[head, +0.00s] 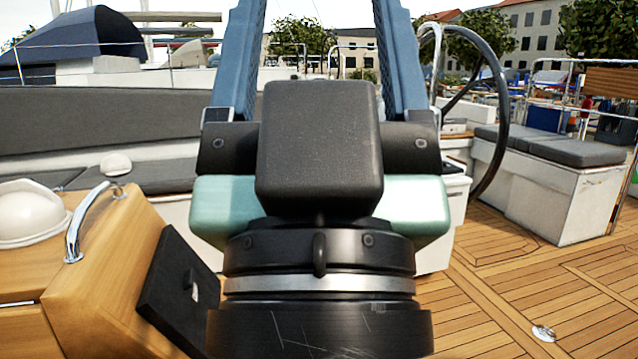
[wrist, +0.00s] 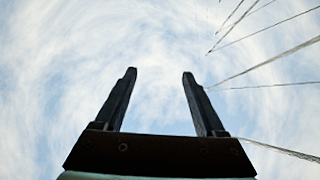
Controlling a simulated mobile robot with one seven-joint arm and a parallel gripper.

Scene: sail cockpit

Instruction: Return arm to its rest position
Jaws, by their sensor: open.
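My gripper (wrist: 160,75) points up at a cloudy sky in the wrist view. Its two dark fingers stand well apart with nothing between them. In the head view my gripper and wrist fill the middle of the picture, close to the camera. The black wrist housing and pale green body show there, and two blue-grey fingers rise out of the top edge. The fingertips are cut off in the head view. My arm hides the middle of the cockpit behind it.
A wooden cockpit table (head: 125,255) with a metal handrail (head: 88,225) and a white dome (head: 30,215) is close at left. A steering wheel (head: 497,115) and cushioned bench (head: 550,145) stand at right. Rigging lines (wrist: 265,65) cross the sky.

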